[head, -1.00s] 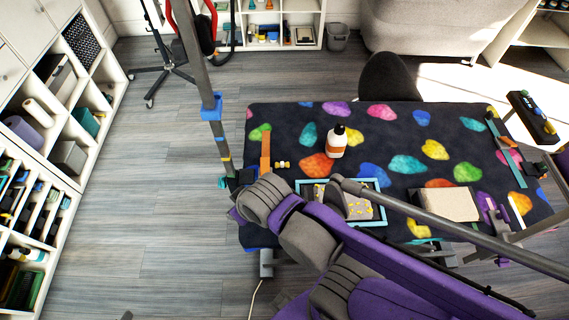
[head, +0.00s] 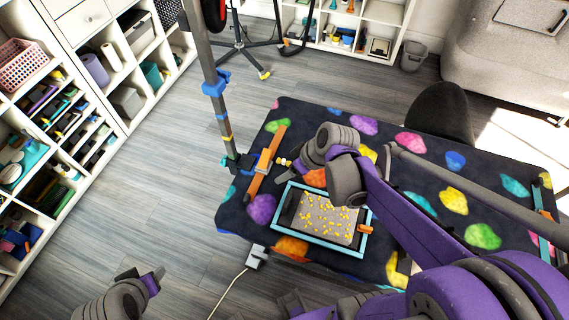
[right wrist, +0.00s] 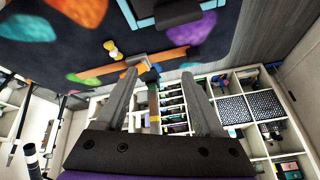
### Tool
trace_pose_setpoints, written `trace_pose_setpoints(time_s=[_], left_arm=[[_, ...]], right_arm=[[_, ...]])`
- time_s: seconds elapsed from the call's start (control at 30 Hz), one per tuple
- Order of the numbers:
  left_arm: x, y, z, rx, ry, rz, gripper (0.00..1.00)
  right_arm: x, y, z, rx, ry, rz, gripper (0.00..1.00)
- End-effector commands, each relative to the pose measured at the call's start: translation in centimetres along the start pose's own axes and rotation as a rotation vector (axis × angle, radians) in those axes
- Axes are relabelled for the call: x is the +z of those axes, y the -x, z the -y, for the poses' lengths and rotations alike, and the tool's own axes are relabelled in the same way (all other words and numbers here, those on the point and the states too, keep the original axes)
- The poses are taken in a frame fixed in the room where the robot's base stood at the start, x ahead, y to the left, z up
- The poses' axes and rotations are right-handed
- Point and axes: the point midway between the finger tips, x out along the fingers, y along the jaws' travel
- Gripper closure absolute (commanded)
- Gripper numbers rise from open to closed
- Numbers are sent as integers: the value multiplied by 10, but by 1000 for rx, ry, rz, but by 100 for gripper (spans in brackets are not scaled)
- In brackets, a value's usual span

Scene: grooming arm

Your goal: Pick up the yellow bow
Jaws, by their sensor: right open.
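The yellow bow (head: 284,162) lies on the dark patterned table top, beside an orange bar (head: 267,160) near the table's left edge. In the right wrist view the bow (right wrist: 113,50) shows small, up and left of my right fingertips. My right gripper (right wrist: 158,76) is open and empty, apart from the bow.
A blue-rimmed tray (head: 288,232) with a yellow-dotted grey pad stands at the table's front. A grey post with a blue clamp (head: 215,85) rises at the table's left edge. Shelves (head: 100,100) line the left; the floor between is clear.

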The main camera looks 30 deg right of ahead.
Motion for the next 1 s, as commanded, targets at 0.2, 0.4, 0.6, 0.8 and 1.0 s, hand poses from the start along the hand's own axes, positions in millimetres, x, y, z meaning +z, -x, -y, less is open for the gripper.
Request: trace_pose_setpoints(time_s=[0.2,0.4,0.6,0.8,1.0], left_arm=[[10,-10,0,0,0,8,48],[13,-13,0,0,0,10,48],[14,-14,0,0,0,11,48],[14,-15,0,0,0,11,48],[14,-15,0,0,0,11,48]], right_arm=[[2,-33,-79,-94,188,-150,30],[9,-43,-116,-110,311,-260,30],[6,-60,-121,-112,349,-288,30],[-2,-89,-116,-112,349,-286,30],[-7,-102,-113,-111,347,-286,30]])
